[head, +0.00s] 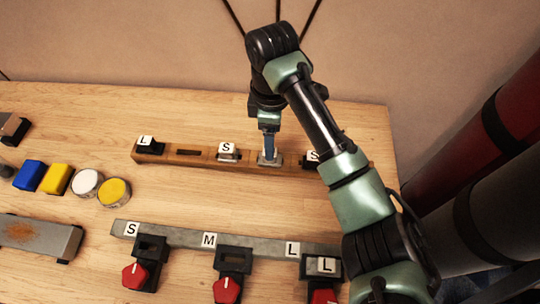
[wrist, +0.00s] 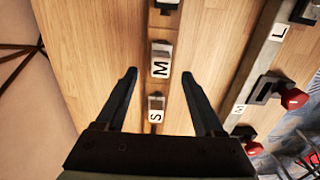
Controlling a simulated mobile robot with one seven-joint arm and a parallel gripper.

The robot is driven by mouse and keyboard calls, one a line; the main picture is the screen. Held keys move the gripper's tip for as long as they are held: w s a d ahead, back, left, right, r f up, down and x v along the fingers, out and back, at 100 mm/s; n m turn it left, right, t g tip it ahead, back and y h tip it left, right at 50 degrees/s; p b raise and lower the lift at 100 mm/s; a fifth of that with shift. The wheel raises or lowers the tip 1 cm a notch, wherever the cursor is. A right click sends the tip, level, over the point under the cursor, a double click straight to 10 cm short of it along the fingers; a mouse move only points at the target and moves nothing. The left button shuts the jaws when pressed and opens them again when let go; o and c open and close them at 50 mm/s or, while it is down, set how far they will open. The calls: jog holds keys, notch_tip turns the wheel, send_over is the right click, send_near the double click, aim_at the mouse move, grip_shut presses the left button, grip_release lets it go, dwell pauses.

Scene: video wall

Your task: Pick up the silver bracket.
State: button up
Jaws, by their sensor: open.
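Two silver brackets sit on the wooden rail. One (head: 270,160) is below my gripper (head: 268,152) in the head view, partly hidden by the fingers; in the wrist view it carries an M label (wrist: 161,58). The other silver bracket (head: 229,158) carries an S label and sits just left of it; it also shows in the wrist view (wrist: 156,101). My gripper is open, pointing down. In the wrist view the fingertips (wrist: 159,74) stand apart on either side of the rail, close to the M-labelled bracket. Whether they touch it I cannot tell.
The wooden rail (head: 192,162) also bears a black L-labelled bracket (head: 149,147) and a dark S-labelled piece (head: 311,159). In front lies a grey metal bar (head: 180,235) with red-knobbed clamps (head: 228,289). Blue (head: 30,175) and yellow blocks (head: 57,179) and round tins (head: 114,192) stand left.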

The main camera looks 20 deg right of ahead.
aim_at(277, 161)
notch_tip(277, 161, down, 4)
jog(key=shift+a+f, duration=0.1)
jog(key=shift+f, duration=0.05)
grip_shut()
dwell(0.4)
